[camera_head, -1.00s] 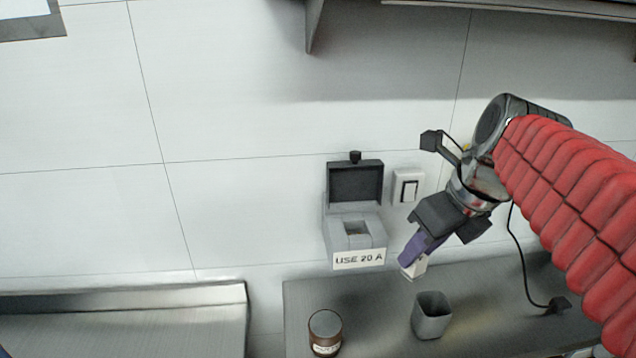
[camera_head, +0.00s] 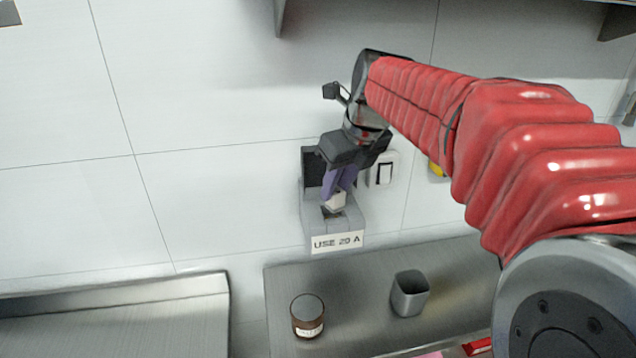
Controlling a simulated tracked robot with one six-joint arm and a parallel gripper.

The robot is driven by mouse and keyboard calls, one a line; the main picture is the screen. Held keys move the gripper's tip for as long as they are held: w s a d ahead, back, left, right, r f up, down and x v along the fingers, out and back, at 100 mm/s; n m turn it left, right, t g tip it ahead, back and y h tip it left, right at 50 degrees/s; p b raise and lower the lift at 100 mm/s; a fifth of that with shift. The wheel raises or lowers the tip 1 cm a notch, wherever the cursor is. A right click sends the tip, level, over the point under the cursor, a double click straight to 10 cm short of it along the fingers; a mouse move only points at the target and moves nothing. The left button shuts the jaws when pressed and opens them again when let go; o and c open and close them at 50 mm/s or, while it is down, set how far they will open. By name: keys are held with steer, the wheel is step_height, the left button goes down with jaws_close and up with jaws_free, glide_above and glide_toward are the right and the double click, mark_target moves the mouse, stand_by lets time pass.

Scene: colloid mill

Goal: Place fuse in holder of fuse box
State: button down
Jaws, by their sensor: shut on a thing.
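The grey fuse box (camera_head: 348,224) is fixed to the white wall with its dark lid (camera_head: 311,168) raised. A label on its front reads "USE 20 A". My gripper (camera_head: 338,192), with purple fingers, is shut on a small white fuse (camera_head: 335,202) and points down over the box. The fuse appears at or just above the holder opening (camera_head: 331,212). The gripper hides part of the lid, and I cannot tell whether the fuse is inside the holder.
A wall switch (camera_head: 384,170) is just right of the box. Below, a metal bench holds a brown jar (camera_head: 307,316) and a grey cup (camera_head: 409,294). A red object (camera_head: 478,346) lies near the lower edge. A shelf bracket (camera_head: 279,14) is above.

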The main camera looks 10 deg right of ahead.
mark_target(335, 201)
steer(key=shift+w+a, duration=0.1)
steer(key=shift+w, duration=0.15)
steer(key=shift+f, duration=0.15)
steer(key=shift+f, duration=1.6)
steer(key=shift+s+f, duration=0.1)
steer(key=shift+f, duration=0.3)
